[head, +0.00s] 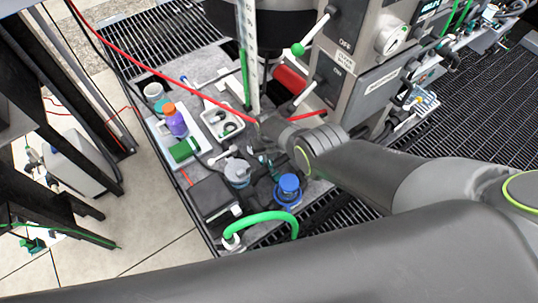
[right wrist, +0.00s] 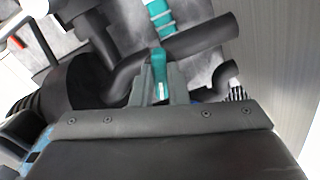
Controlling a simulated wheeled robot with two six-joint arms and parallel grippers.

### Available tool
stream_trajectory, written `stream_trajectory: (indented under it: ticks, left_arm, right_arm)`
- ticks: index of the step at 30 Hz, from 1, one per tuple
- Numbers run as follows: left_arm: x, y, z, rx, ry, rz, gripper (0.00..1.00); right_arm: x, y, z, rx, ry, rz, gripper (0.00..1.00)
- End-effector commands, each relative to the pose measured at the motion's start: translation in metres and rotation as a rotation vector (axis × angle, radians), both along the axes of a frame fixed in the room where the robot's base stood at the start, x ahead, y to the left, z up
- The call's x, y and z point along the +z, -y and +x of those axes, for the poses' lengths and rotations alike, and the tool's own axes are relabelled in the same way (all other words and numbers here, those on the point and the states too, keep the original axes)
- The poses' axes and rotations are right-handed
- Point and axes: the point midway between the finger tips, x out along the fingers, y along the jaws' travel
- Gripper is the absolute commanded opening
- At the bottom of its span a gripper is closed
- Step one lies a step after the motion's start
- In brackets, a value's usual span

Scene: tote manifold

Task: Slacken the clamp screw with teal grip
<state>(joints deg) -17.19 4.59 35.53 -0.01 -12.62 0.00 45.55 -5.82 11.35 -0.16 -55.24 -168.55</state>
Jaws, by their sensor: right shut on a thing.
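The teal grip of the clamp screw (right wrist: 160,70) shows in the right wrist view, upright between the two grey fingers of my right gripper (right wrist: 161,84). The fingers are shut on it. A curved dark pipe (right wrist: 200,42) runs just behind the grip. In the head view my right gripper (head: 272,132) reaches down among the parts on the grey bench, and its own wrist partly hides the clamp there. My left gripper does not show.
A blue-capped part (head: 288,188) and a green hose (head: 265,217) stand nearer me. A black box (head: 213,198), a purple bottle with an orange cap (head: 174,121) and a white tray (head: 222,122) lie to the left. A grey machine cabinet (head: 365,60) rises behind at right.

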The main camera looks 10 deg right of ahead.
Motion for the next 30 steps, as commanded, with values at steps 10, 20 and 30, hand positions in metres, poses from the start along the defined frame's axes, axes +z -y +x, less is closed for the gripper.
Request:
stream_trajectory:
  ticks: [10, 20, 30]
  left_arm:
    - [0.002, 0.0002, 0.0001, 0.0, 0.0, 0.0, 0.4]
    - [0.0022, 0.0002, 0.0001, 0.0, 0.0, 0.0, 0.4]
    - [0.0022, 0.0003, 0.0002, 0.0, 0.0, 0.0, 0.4]
  right_arm:
    - [0.0021, -0.001, 0.0015, 0.064, 0.008, 0.0, 0.0]
    - [0.0019, -0.0009, 0.001, 0.073, 0.008, 0.0, 0.0]
    - [0.0018, -0.0008, 0.0005, 0.072, 0.007, 0.0, 0.33]
